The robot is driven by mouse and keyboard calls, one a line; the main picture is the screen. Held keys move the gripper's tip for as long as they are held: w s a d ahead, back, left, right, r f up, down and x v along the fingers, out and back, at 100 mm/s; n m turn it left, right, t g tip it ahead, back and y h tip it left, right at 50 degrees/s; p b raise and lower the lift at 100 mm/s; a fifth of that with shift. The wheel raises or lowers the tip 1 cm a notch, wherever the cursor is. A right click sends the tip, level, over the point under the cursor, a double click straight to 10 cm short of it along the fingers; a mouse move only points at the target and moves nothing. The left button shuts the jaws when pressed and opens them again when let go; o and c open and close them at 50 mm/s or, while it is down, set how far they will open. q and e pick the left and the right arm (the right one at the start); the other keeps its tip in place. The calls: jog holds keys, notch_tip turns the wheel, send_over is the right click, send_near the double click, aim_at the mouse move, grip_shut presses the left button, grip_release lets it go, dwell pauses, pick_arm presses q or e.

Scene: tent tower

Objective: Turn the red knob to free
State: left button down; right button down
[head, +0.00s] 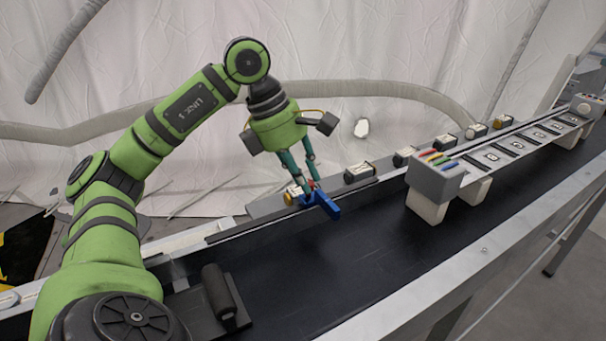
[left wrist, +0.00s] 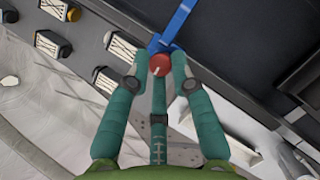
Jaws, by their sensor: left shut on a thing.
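The red knob (left wrist: 160,65) shows in the left wrist view, round, with a short white mark on its face. It sits at the near end of a blue part (left wrist: 178,25), which runs away from it like a strap or arm. The knob is mostly hidden there. My right gripper is not in view.
A black conveyor belt (head: 290,270) runs diagonally. Several small boxed units, one a dark box (head: 359,172), line its far rail. A grey raised panel (head: 437,181) with coloured strips stands over the belt at right.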

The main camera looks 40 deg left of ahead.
pick_arm(q)
jog(key=c, duration=1.1)
grip_release()
jog(key=shift+d, duration=0.1)
jog(key=v, duration=1.2)
jog(key=shift+w, duration=0.1)
